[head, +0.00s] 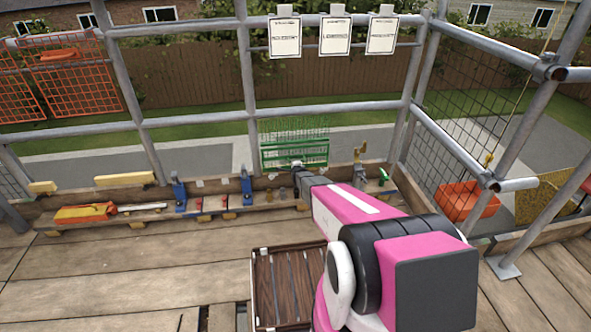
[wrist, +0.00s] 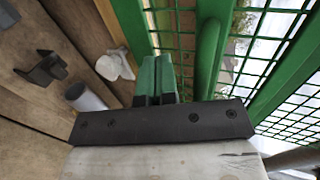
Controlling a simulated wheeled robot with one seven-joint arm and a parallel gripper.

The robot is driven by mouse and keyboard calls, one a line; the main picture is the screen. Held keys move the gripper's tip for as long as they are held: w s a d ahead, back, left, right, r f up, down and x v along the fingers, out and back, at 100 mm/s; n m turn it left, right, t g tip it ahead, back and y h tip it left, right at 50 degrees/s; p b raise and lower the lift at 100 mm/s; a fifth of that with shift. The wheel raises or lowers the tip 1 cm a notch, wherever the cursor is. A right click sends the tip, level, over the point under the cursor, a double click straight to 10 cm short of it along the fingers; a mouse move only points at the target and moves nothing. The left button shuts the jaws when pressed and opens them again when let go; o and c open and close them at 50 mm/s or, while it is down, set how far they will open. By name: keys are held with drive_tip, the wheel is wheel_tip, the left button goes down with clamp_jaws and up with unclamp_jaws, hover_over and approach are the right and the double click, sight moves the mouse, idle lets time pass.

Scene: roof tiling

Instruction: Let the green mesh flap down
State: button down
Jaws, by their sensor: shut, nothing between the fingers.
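My gripper (head: 297,166) is reached out in front of the flap's lower part and partly hidden by my arm. In the wrist view my two green-tipped fingers (wrist: 158,72) are together with nothing between them, close beside a green frame bar. I cannot tell whether they touch it.
A shelf (head: 150,215) along the toe board holds an orange tool (head: 84,212) and blue clamps (head: 179,193). A brown slatted crate (head: 283,285) stands on the deck. An orange bin (head: 467,201) is at right. A grey cylinder (wrist: 84,97) lies near my fingers.

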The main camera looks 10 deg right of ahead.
drive_tip(key=shift+x, duration=0.8)
drive_tip(key=shift+w, duration=0.15)
drive_tip(key=shift+s, duration=0.6)
drive_tip(key=s, duration=1.3)
drive_tip(key=s+r+n+g, duration=0.6)
drive_tip(key=s+r+n, duration=0.3)
drive_tip(key=s, duration=0.7)
drive_tip(key=s+r+n+g, duration=0.7)
drive_tip(key=s+r+n, duration=0.2)
drive_tip(key=s+r, duration=0.7)
drive_tip(key=shift+s+d+r+g, duration=0.25)
drive_tip(key=shift+s+r+g, duration=0.1)
drive_tip(key=shift+s, duration=0.3)
